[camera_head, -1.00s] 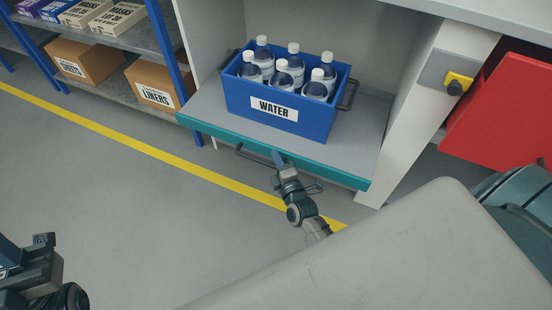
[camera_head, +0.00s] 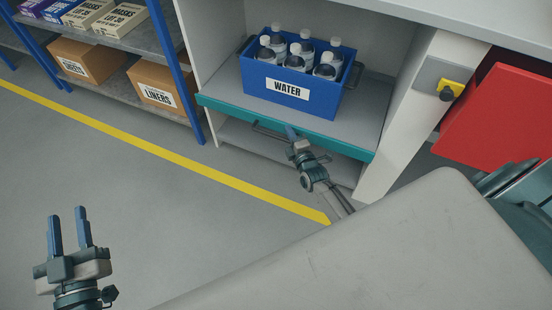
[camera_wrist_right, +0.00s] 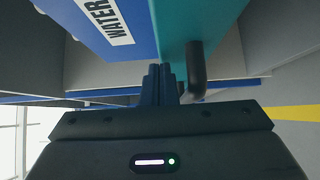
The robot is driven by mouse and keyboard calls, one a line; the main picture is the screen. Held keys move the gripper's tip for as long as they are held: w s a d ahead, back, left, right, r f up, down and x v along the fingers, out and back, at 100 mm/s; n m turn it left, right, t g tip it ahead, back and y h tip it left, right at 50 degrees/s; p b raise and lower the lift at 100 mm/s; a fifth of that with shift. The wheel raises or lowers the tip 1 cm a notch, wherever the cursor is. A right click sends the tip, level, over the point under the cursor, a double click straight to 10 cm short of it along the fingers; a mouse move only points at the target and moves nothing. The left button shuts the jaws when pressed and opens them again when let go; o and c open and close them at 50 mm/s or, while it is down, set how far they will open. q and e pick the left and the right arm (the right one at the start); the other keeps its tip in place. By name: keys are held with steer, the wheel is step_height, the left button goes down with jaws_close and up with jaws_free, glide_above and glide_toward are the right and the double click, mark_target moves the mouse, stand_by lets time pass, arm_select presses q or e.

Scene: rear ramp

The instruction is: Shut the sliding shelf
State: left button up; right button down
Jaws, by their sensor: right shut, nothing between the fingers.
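The sliding shelf (camera_head: 376,107) is a grey board with a teal front edge and a dark bar handle below it. It sticks out a little from the white cabinet. A blue WATER crate (camera_head: 317,104) with several bottles stands on it. My right gripper (camera_head: 290,130) is shut and empty, its fingertips at the teal front edge beside the handle. In the right wrist view the shut fingers (camera_wrist_right: 161,78) point at the teal front (camera_wrist_right: 190,22), with the handle (camera_wrist_right: 197,68) just to their right. My left gripper (camera_head: 68,215) is open and empty over the floor at lower left.
A blue-framed rack (camera_head: 163,50) with cartons stands left of the cabinet (camera_head: 398,115). A red panel (camera_head: 500,110) and a yellow latch (camera_head: 453,88) are on the right. The floor with a yellow line (camera_head: 150,153) is clear in front.

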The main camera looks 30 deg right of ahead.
mark_target(294, 125)
steer(key=shift+w+d, duration=1.05)
steer(key=shift+d, duration=0.15)
steer(key=shift+w+d, duration=0.1)
steer(key=shift+d, duration=0.05)
arm_select(q)
steer(key=shift+s+a+r, duration=0.15)
steer(key=shift+r, duration=0.1)
arm_select(e)
steer(key=shift+w+d+r, duration=0.1)
steer(key=shift+r, duration=0.1)
